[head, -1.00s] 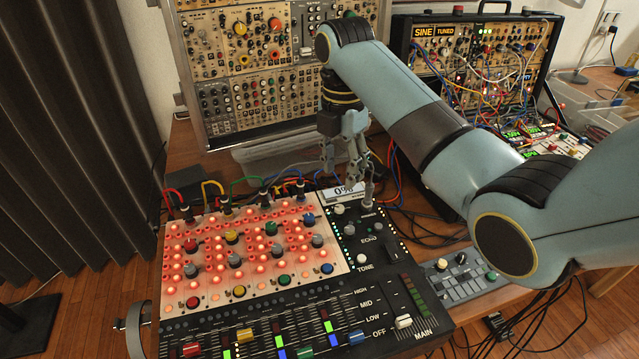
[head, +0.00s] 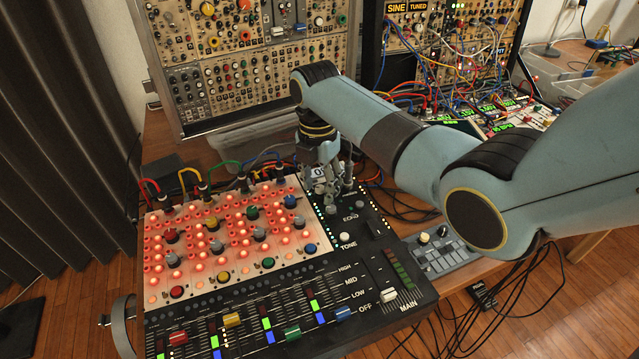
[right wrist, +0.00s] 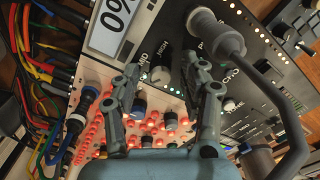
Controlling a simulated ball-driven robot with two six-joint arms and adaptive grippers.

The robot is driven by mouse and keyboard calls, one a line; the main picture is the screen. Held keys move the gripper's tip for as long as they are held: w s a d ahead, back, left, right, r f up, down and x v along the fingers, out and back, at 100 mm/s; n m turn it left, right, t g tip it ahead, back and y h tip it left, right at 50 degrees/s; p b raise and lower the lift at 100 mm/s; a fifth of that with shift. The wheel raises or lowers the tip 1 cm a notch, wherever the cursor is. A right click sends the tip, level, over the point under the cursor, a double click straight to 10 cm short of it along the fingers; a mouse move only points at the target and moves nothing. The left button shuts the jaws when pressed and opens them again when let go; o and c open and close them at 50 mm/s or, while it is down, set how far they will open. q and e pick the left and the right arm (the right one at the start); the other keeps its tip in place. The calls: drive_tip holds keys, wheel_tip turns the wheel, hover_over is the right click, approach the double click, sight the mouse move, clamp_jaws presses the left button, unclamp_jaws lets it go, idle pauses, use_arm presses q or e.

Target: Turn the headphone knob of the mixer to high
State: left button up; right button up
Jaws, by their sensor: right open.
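The mixer (head: 355,258) stands on the table, with a lit red button panel and a black control section. In the right wrist view, a pale-topped knob (right wrist: 160,73) sits beside MID and HIGH lettering, below a display (right wrist: 113,24) reading 0%. My right gripper (right wrist: 161,64) is open, its fingers on either side of this knob; I cannot tell whether they touch it. In the head view, the right gripper (head: 331,200) is low over the mixer's back right part and hides most of the knob and display. My left gripper is not in view.
A thick grey plug (right wrist: 214,32) with a cable stands close beside the right fingers. Patch cables (head: 190,182) line the mixer's back edge. A white TONE knob (head: 344,239) and the MAIN fader (head: 388,295) are nearer. A small controller (head: 437,255) lies to the right.

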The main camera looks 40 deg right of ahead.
drive_tip(key=shift+c, duration=2)
clamp_jaws()
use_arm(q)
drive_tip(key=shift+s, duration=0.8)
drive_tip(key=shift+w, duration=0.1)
